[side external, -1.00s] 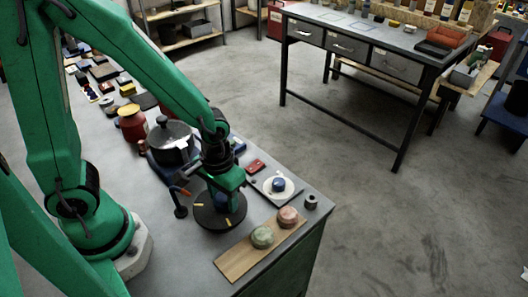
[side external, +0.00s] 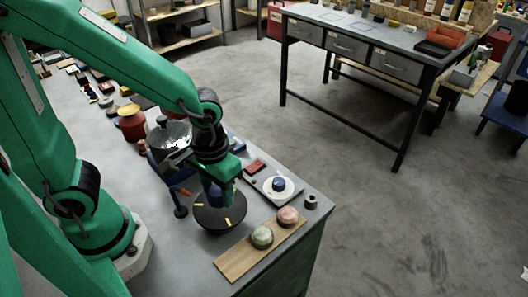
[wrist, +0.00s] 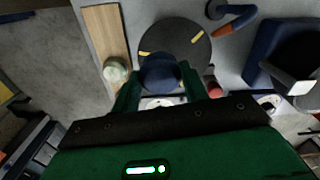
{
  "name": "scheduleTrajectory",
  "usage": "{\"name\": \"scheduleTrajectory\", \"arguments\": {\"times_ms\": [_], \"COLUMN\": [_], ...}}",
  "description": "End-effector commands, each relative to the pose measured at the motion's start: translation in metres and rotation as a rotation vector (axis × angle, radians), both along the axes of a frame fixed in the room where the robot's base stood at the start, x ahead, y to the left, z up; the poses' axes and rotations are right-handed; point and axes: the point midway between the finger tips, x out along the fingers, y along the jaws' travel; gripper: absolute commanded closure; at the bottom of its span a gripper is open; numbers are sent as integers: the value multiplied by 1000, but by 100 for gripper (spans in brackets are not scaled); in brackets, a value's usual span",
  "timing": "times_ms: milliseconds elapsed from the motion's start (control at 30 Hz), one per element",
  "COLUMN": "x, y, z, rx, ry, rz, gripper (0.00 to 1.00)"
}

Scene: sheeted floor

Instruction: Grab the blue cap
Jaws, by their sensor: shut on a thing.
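The blue cap (wrist: 160,73) is round and dark blue. In the wrist view it sits between the two green fingers of my gripper (wrist: 160,88), which is shut on it. In the side view my gripper (side external: 218,192) is over the dark round disc (side external: 229,221) with yellow marks, and its fingers mostly hide the cap. The disc also shows behind the cap in the wrist view (wrist: 187,41). The gap between cap and disc is hard to judge.
A wooden board (side external: 238,263) with a green and a pink round piece lies in front. A white dish (side external: 289,189) with another blue piece stands to the right. A lidded pot (side external: 170,135) and a blue-and-orange hooked tool (side external: 180,209) are close on the left.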

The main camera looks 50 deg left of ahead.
Motion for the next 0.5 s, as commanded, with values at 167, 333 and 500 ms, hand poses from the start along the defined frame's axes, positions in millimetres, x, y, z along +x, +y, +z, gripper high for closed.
{"name": "scheduleTrajectory", "arguments": {"times_ms": [167,333,500], "x": [-20,-37,-52], "y": [-18,-33,-44], "z": [16,30,41], "rx": [-2,-2,-2], "ry": [-4,-3,-2], "rz": [-7,-6,-5], "gripper": [82,82,82]}}
